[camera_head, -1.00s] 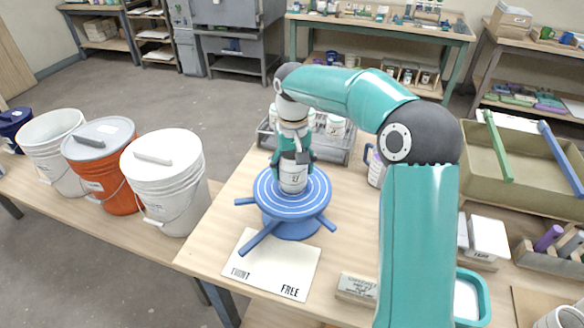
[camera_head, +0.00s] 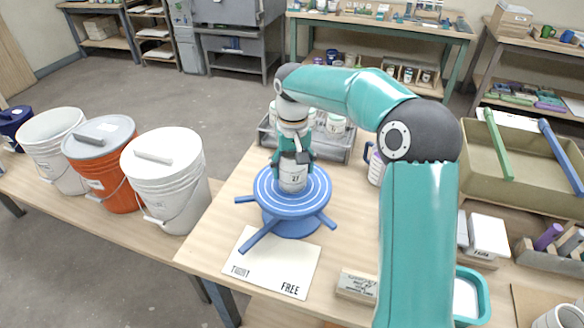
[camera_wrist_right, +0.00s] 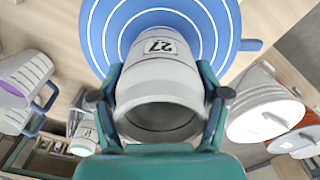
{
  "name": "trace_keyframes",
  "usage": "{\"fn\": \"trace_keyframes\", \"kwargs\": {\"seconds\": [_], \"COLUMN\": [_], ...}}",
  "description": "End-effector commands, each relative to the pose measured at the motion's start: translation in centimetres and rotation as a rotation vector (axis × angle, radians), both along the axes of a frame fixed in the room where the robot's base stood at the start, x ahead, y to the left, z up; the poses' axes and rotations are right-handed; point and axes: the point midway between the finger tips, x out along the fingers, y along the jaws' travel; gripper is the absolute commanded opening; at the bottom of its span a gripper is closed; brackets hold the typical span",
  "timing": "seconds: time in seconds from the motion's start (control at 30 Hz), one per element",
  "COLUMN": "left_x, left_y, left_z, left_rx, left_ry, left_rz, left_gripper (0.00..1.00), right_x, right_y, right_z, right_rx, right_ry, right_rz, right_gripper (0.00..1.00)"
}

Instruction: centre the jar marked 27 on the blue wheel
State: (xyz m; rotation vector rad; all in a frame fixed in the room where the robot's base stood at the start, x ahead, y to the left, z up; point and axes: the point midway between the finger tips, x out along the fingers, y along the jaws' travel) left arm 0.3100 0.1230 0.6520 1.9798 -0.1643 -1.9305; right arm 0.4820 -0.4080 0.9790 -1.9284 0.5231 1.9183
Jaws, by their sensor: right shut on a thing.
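The jar marked 27 (camera_head: 292,177) is white with a grey band and a printed label; it stands upright on the blue wheel (camera_head: 278,197), near the middle of its white rings. In the right wrist view the jar (camera_wrist_right: 160,75) shows its 27 label, with the wheel's ringed top (camera_wrist_right: 222,22) beyond it. My right gripper (camera_head: 293,157) reaches down from above and is shut on the jar, a finger on each side; the fingers also show in the right wrist view (camera_wrist_right: 160,100). I cannot tell whether the jar is exactly centred. My left gripper is not in view.
A grey tray with several jars (camera_head: 334,143) stands just behind the wheel. A card marked FREE (camera_head: 270,264) lies in front, beside a small block (camera_head: 356,285). A mug (camera_head: 376,168) is to the right. Lidded buckets (camera_head: 165,185) stand at left.

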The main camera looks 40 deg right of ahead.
Motion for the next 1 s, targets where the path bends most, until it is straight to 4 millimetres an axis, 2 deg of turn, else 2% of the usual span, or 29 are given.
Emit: {"fn": "trace_keyframes", "kwargs": {"seconds": [0.03, 0.17, 0.5, 0.63, 0.77, 1.0], "left_x": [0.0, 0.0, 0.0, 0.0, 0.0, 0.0], "left_y": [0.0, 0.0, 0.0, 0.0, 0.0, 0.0], "left_z": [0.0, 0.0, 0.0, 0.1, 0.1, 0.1], "left_rx": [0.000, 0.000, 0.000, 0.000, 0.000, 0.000], "left_ry": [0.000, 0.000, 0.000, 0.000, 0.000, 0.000], "left_rz": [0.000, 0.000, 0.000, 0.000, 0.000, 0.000], "left_gripper": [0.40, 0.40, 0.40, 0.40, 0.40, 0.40], "right_x": [0.0, 0.0, 0.0, 0.0, 0.1, 0.1], "right_y": [0.0, 0.0, 0.0, 0.0, 0.0, 0.0], "right_z": [0.0, 0.0, 0.0, 0.6, 2.3, 7.2], "right_rx": [-0.001, 0.000, 0.001, -0.001, -0.002, -0.002], "right_ry": [-0.001, 0.000, 0.001, -0.001, -0.003, -0.005], "right_rz": [0.000, 0.000, 0.000, 0.000, 0.000, 0.001], "right_gripper": [0.79, 1.00, 1.00, 1.00, 1.00, 1.00]}}
